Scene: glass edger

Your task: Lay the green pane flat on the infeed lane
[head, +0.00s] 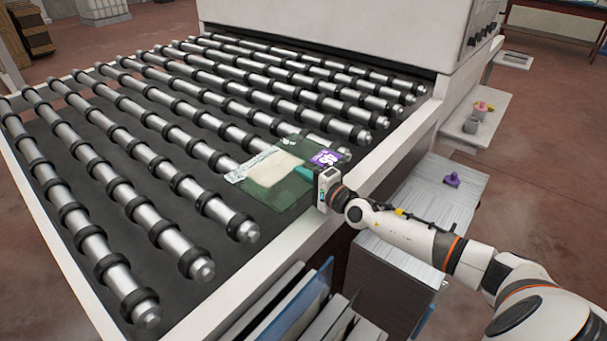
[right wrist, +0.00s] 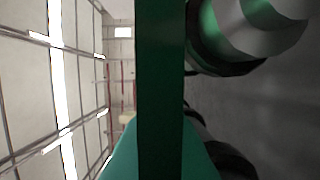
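The green pane (head: 275,194) is see-through, with a pale patch and a purple label (head: 326,158). It is over the near right ends of the rollers of the infeed lane (head: 130,140), by the lane's right rail. My right gripper (head: 315,182) is shut on the pane's right edge. In the right wrist view the pane (right wrist: 160,80) shows edge-on as a dark green strip between teal fingers, with a roller (right wrist: 240,30) close beside it. The pane looks about level; I cannot tell whether it touches the rollers. My left gripper is not in view.
A white machine housing (head: 335,35) stands at the lane's far end. A rack with several upright panes, one blue (head: 296,305), is at the near right. A side stand (head: 425,205) with a purple object (head: 452,180) is beyond my right arm. The rollers to the left are clear.

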